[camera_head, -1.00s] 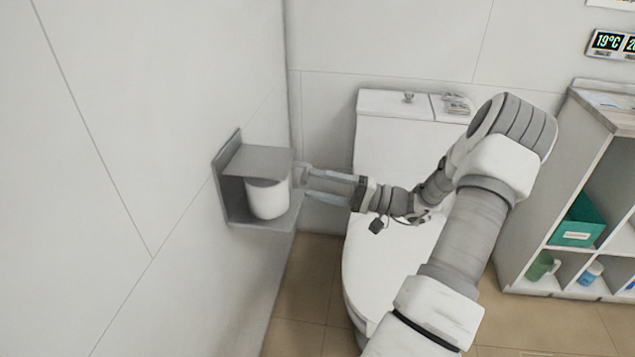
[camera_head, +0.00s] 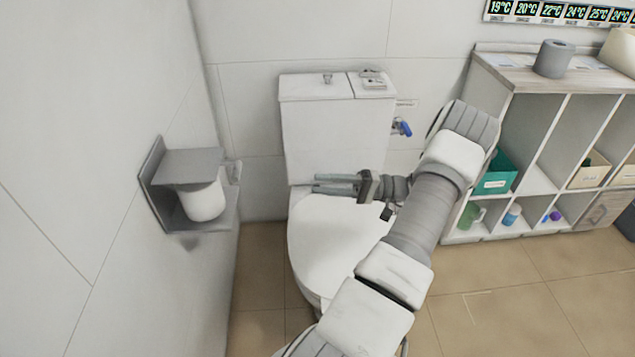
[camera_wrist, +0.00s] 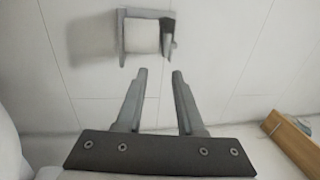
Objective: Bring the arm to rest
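My gripper (camera_head: 316,184) is at the end of my arm, which reaches in from the lower right. Its fingers point left, over the back of the white toilet (camera_head: 330,250). In the wrist view my gripper (camera_wrist: 159,74) has its two fingers apart with nothing between them. A white paper roll (camera_head: 203,201) sits in a grey wall holder (camera_head: 190,165) to the left, well clear of the fingertips. The roll (camera_wrist: 142,38) and holder (camera_wrist: 170,24) also show ahead of the fingers in the wrist view.
The toilet tank (camera_head: 330,135) stands behind my gripper. To the right is a shelf unit (camera_head: 520,75) with a grey roll (camera_head: 553,58) on top and a teal box (camera_head: 497,172) inside. The tiled floor (camera_head: 520,300) at the lower right is open.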

